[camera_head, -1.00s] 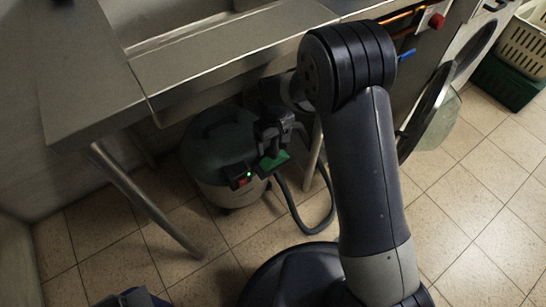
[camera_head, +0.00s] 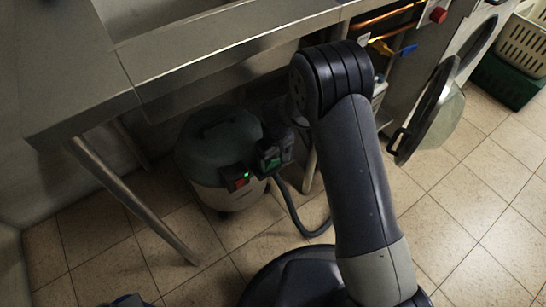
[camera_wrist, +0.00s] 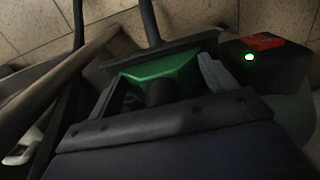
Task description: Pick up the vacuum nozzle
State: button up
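The green vacuum nozzle (camera_head: 268,159) is beside the vacuum, under the metal table, with a dark hose (camera_head: 290,210) curving down from it. In the wrist view the green nozzle (camera_wrist: 165,72) lies between my gripper's (camera_wrist: 163,80) two fingers, which stand wide apart on its left and right. I cannot tell whether they touch it. In the head view my gripper (camera_head: 272,148) hides much of the nozzle. The vacuum (camera_head: 212,150) has a grey-green lid, a pale body and a red switch with a lit green lamp.
The metal table (camera_head: 230,60) overhangs the vacuum, and a slanted table leg (camera_head: 130,195) stands to its left. On the right are a round clear door (camera_head: 435,125), coloured pipes and stacked crates (camera_head: 512,75). The tiled floor in front right is clear.

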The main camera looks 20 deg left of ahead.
jog(key=c, duration=1.2)
jog(key=shift+r, duration=0.1)
